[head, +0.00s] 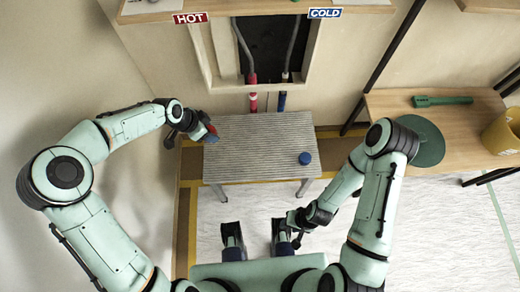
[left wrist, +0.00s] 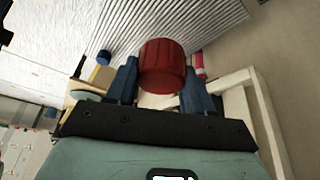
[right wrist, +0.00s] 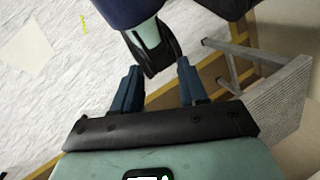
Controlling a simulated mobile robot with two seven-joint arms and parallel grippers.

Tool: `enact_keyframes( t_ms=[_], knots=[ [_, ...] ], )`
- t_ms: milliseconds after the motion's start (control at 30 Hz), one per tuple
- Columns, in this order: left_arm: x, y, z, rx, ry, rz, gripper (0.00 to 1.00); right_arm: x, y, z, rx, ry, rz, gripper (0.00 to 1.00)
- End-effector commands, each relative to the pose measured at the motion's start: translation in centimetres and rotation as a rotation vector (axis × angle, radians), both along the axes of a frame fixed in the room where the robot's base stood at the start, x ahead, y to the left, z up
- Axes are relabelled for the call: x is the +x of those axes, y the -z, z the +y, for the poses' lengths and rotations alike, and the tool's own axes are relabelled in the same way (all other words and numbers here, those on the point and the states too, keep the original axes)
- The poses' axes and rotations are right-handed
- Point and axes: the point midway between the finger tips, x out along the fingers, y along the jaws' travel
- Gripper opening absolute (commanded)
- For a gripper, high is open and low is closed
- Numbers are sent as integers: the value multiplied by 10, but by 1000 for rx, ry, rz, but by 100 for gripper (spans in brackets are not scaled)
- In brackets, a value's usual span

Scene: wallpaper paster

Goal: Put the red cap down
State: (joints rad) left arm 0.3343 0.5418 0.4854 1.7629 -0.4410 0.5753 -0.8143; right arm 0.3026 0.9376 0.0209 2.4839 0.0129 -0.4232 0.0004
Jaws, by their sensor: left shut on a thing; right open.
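The red cap (left wrist: 162,66) is a ribbed round cap held between the fingers of my left gripper (left wrist: 160,85). In the head view my left gripper (head: 204,133) is at the left edge of the grey ridged table (head: 245,150), with a bit of the red cap (head: 212,131) showing there. I cannot tell whether the cap touches the tabletop. A blue cap (head: 305,158) sits on the right part of the table. My right gripper (head: 298,228) is open and empty, in front of the table and below its right side; its spread fingers show in the right wrist view (right wrist: 152,85).
A wooden bench (head: 455,120) at right holds a green tool (head: 441,101), a green disc (head: 428,150) and a yellow bucket (head: 503,133). The tabletop's middle is clear.

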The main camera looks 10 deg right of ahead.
Motion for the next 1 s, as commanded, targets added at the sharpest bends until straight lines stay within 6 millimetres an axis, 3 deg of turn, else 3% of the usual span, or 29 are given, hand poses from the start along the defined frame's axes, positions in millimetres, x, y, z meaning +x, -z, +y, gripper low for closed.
enact_keyframes(
  t_ms=[33, 200, 433, 533, 1000],
  knots=[
    [3, 20, -2, -3, 69, 1, 16, -1, 19, 0, 0, 1, -1, 43],
    [9, 34, -6, -1, 251, -1, 16, 0, 39, 0, -2, 4, -8, 43],
    [11, 36, -7, 3, 311, -3, 16, 1, 41, 0, -3, 3, -11, 43],
    [10, 48, -7, 3, 311, -1, 16, 2, 43, 0, -3, 4, -13, 43],
    [10, 169, -7, 3, 308, -1, 16, 29, 69, -12, -37, 34, -88, 43]
  ],
)
